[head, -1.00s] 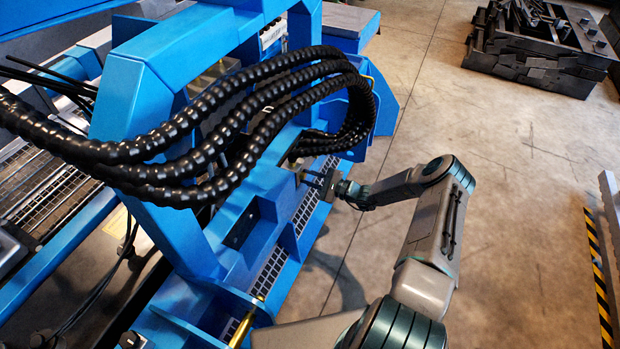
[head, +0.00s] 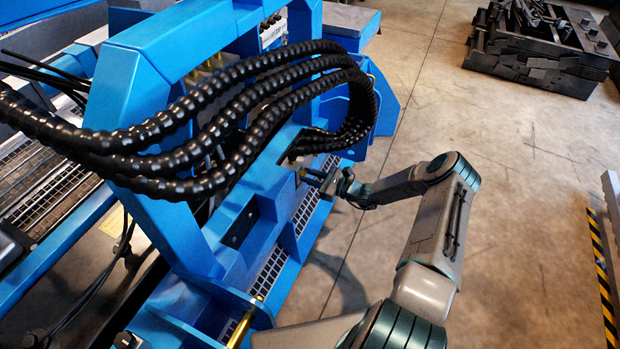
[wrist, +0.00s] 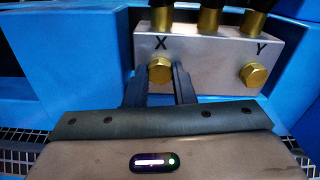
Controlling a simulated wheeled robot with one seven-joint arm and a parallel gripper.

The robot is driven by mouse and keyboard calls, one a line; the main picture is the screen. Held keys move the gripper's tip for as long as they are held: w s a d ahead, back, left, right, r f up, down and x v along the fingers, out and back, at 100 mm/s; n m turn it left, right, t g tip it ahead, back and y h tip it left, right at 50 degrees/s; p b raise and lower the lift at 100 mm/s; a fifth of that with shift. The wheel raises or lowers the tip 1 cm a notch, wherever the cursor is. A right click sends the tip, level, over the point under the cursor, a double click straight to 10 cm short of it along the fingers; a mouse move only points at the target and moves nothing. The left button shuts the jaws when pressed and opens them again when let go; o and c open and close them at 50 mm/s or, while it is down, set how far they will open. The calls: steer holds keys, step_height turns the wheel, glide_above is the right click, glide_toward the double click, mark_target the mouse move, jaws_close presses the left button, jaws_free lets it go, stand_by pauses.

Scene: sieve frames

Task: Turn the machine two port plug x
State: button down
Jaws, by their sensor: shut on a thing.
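The port plug X is a brass hex-headed plug (wrist: 160,71) under the letter X on a grey metal block (wrist: 207,66) in the wrist view. My gripper (wrist: 161,84) has one dark finger on each side of this plug and is shut on it. A similar brass plug Y (wrist: 253,75) sits to the right under the letter Y, clear of the fingers. In the head view my gripper (head: 314,177) reaches in from the right to the blue machine (head: 178,242); the plug is too small to make out there.
Several brass fittings (wrist: 210,20) with black hoses stand on top of the block. Thick black ribbed hoses (head: 215,128) arch over the machine just left of my gripper. Open concrete floor (head: 530,215) lies to the right, with stacked dark metal parts (head: 540,48) far back.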

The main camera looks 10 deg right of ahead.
steer(key=m, duration=0.3)
steer(key=shift+f+m, duration=0.1)
steer(key=shift+m, duration=0.2)
steer(key=shift+m+b, duration=0.45)
steer(key=shift+m, duration=1.55)
steer(key=c, duration=1.2)
jaws_free()
steer(key=shift+d, duration=0.1)
steer(key=p+v, duration=0.1)
steer(key=v, duration=1.2)
steer(key=shift+s+d, duration=0.3)
steer(key=shift+s+a, duration=0.1)
steer(key=shift+a, duration=0.05)
